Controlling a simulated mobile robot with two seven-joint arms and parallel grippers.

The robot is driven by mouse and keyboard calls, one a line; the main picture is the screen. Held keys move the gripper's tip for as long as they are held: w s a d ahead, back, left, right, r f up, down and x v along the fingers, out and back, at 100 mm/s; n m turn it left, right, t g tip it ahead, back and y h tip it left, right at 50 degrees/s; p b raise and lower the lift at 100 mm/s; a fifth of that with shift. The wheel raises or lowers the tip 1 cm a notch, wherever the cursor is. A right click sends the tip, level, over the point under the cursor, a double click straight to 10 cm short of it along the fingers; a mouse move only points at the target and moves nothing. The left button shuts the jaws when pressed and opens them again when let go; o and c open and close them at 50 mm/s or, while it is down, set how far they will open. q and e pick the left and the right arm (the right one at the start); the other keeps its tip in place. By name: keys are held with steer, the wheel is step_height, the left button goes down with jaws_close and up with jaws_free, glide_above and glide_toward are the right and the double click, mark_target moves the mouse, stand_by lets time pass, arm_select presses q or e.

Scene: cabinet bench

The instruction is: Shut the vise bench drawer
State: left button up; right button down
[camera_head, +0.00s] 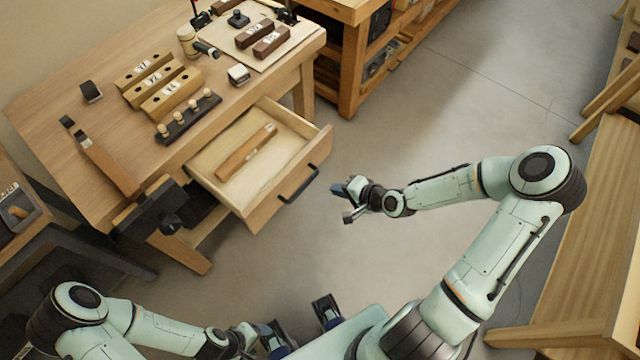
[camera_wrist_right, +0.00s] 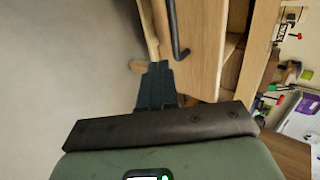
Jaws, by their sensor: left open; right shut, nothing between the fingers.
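The bench drawer (camera_head: 250,205) is pulled open from the wooden bench (camera_head: 50,105), with a wooden piece (camera_head: 246,152) lying inside. Its front has a dark bar handle (camera_head: 299,184). The vise (camera_head: 158,215) is at the bench's front left corner. My right gripper (camera_head: 343,200) is shut and empty, a short way right of the handle in the head view. In the right wrist view the shut fingers (camera_wrist_right: 158,75) point toward the drawer front, with the handle (camera_wrist_right: 177,30) just beyond them. My left gripper (camera_head: 262,338) is low at the bottom of the head view, open and away from the drawer.
Wooden blocks (camera_head: 170,90), a mallet (camera_head: 190,42) and a peg rack (camera_head: 188,117) stand on the bench top. A shelf unit (camera_head: 350,60) stands behind at the right. Another wooden bench (camera_head: 590,220) is at the far right. The floor before the drawer is clear.

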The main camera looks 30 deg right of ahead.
arm_select(q)
steer(key=shift+s+f+b, duration=0.3)
steer(key=shift+f+b, duration=0.3)
steer(key=shift+f, duration=0.25)
arm_select(e)
steer(key=w+a+f, duration=0.2)
steer(key=w+f, duration=0.1)
steer(key=w, duration=0.3)
steer(key=shift+w+a, duration=0.15)
steer(key=shift+a, duration=0.15)
steer(key=shift+w+a, duration=0.1)
steer(key=shift+w, duration=0.05)
